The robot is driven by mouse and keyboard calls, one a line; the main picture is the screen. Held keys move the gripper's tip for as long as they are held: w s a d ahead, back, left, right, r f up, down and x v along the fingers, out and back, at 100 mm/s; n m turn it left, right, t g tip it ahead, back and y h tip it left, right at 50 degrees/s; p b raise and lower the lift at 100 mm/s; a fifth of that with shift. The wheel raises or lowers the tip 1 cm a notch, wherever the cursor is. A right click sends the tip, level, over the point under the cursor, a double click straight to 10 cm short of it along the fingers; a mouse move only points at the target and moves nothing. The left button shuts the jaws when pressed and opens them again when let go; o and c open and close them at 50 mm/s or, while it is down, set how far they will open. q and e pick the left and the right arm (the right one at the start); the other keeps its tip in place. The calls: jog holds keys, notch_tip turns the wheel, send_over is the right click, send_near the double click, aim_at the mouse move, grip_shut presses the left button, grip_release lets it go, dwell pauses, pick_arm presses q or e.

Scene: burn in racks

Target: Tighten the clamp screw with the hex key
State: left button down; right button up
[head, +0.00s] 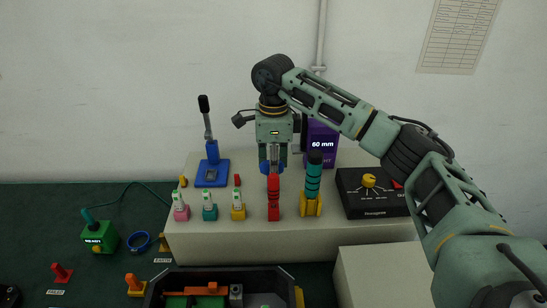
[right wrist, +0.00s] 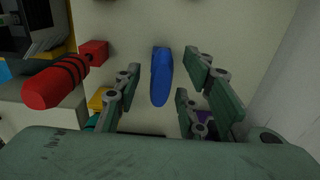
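My right gripper (head: 273,160) points down over the back of the pale raised bench, behind a red holder. Its fingers are open in the right wrist view (right wrist: 163,78), on either side of a blue upright piece (right wrist: 161,76), with a gap visible on both sides. The blue piece also shows low between the fingers in the head view (head: 265,168); I cannot tell whether it is the hex key. A blue ring (head: 140,241), possibly the clamp, lies on the dark green table at left; its screw is too small to make out. My left gripper is out of view.
The red holder (head: 273,205) and a teal banded handle in a yellow stand (head: 312,180) are close to the gripper. A blue lever device (head: 211,172), several small colored holders and a black knob box (head: 372,195) share the bench. A dark tray (head: 160,290) is in front.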

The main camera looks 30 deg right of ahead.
grip_shut()
dwell(0.7)
